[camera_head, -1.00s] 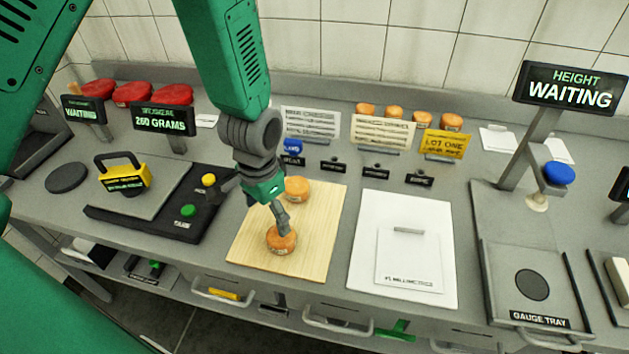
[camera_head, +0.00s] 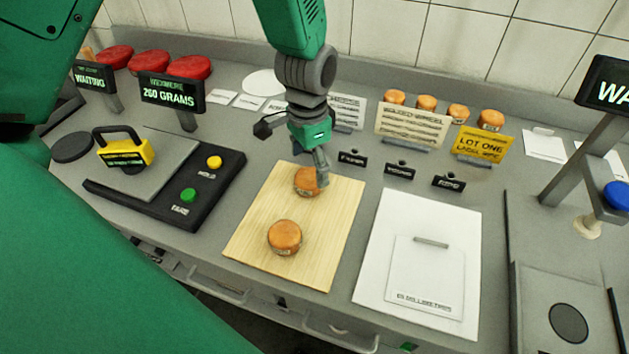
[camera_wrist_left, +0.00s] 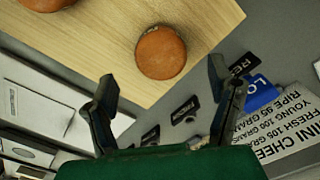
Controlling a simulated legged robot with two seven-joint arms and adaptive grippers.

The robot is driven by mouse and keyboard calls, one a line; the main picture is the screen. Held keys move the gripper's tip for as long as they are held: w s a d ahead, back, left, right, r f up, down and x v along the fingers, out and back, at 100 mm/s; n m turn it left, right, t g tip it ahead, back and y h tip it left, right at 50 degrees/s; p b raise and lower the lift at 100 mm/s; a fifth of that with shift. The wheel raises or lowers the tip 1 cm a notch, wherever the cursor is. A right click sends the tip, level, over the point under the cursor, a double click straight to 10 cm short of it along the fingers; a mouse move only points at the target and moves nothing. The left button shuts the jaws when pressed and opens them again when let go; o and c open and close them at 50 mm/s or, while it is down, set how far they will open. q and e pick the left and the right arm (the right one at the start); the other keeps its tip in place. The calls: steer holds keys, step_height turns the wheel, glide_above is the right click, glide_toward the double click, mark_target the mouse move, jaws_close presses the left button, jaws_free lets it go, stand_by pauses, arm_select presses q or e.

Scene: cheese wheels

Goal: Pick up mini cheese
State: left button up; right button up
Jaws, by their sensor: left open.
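Two small orange mini cheeses are on the wooden board (camera_head: 262,238). The near mini cheese (camera_head: 284,237) stands clear of the gripper. The far mini cheese (camera_head: 304,182) is partly hidden behind a finger of my left gripper (camera_head: 300,158). In the left wrist view, the open, empty jaws of my left gripper (camera_wrist_left: 168,90) show at the bottom, with a mini cheese (camera_wrist_left: 161,52) beyond the gap between the fingertips. Whether a finger touches it cannot be told. My right gripper is not in view.
Several more orange cheeses (camera_head: 426,102) stand at the back behind sign cards. A black scale (camera_head: 220,185) with yellow and green buttons lies left of the board. A white sheet (camera_head: 377,277) lies right of it. Small black labels (camera_head: 399,172) stand behind.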

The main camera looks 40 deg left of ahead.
mark_target(306, 175)
arm_select(q)
steer(key=shift+s+a+f, duration=0.1)
steer(key=shift+a+f, duration=0.6)
steer(key=shift+f, duration=0.35)
steer(key=f, duration=0.3)
steer(key=shift+d, duration=0.7)
steer(key=shift+d+r, duration=0.1)
steer(key=shift+d, duration=0.4)
steer(key=c, duration=0.6)
steer(key=shift+a, duration=0.25)
steer(key=c, duration=0.7)
steer(key=shift+a, duration=0.65)
steer(key=shift+c, duration=0.5)
steer(key=r, duration=0.9)
steer(key=shift+d+r, duration=0.25)
steer(key=shift+d, duration=0.15)
steer(key=shift+a+r, duration=0.1)
steer(key=shift+r, duration=0.05)
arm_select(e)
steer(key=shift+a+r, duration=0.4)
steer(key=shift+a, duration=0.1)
